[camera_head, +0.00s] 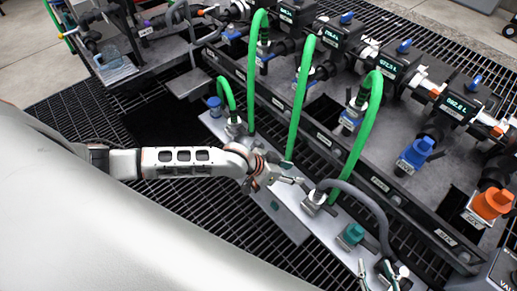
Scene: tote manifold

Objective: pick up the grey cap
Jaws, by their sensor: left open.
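My left arm reaches in from the left over the light grey plate (287,219). My left gripper (282,181) is open at the plate, close beside the metal fitting (313,200) where a dark grey hose (365,199) ends. I cannot pick out the grey cap with certainty; the gripper and wrist cover part of the plate. At the bottom right edge, small pale and green finger-like parts (377,275) look like my right gripper; they are cut off and I cannot tell their opening.
A teal cap (351,234) and a blue cap (215,102) sit on the plate. Green hoses (302,90) arch up from it to the manifold, close to the left gripper. Dark metered valves (397,71) line the back. Black grating (190,206) lies in front.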

